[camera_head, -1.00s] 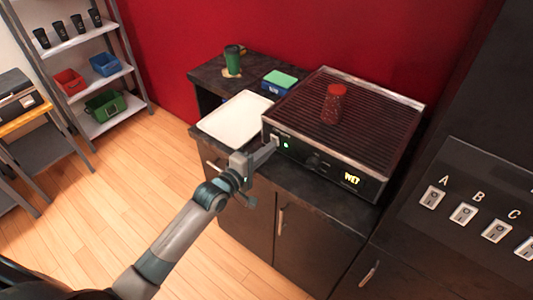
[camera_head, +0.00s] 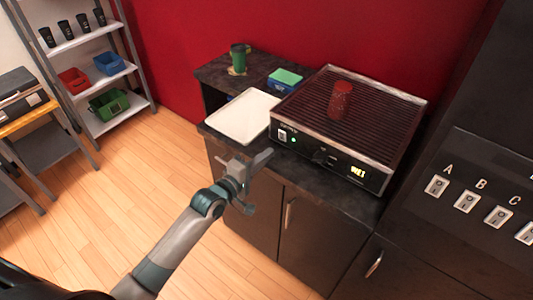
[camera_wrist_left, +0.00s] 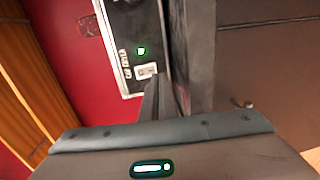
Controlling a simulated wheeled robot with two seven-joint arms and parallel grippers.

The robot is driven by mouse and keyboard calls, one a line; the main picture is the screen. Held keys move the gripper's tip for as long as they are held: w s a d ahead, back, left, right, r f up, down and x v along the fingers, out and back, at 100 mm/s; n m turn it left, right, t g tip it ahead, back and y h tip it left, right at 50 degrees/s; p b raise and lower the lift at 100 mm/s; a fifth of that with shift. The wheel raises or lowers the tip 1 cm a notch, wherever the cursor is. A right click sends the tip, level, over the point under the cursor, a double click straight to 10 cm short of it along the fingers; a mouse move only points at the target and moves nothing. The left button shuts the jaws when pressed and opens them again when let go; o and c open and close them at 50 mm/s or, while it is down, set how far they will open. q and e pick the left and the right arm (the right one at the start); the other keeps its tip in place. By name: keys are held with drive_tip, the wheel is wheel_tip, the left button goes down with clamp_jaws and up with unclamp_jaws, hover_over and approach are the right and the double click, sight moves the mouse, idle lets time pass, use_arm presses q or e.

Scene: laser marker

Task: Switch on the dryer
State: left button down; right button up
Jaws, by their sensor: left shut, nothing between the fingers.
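The dryer (camera_head: 345,120) is a dark box with a ribbed top on the counter. A red speckled container (camera_head: 340,100) stands upright on it. Its front panel has a white rocker switch (camera_head: 282,135), a lit green lamp (camera_head: 293,139) and a lit yellow display (camera_head: 358,172), too small to read surely. In the left wrist view the switch (camera_wrist_left: 146,71) and green lamp (camera_wrist_left: 141,50) show just beyond the fingers. My left gripper (camera_head: 268,155) is shut and empty, in front of and below the switch, apart from the panel. My right gripper is out of view.
A white tray (camera_head: 243,116) lies left of the dryer. A green cup (camera_head: 238,58) and a blue-green box (camera_head: 285,80) stand behind it. A panel with lettered switches (camera_head: 466,202) is at right. Shelves (camera_head: 75,65) stand far left; the floor between is clear.

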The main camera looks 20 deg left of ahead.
use_arm(q)
drive_tip(key=s+a+f+b, duration=0.1)
drive_tip(key=s+a+b, duration=0.2)
drive_tip(key=s, duration=0.5)
drive_tip(key=shift+f, duration=0.25)
drive_tip(key=shift+s, duration=0.1)
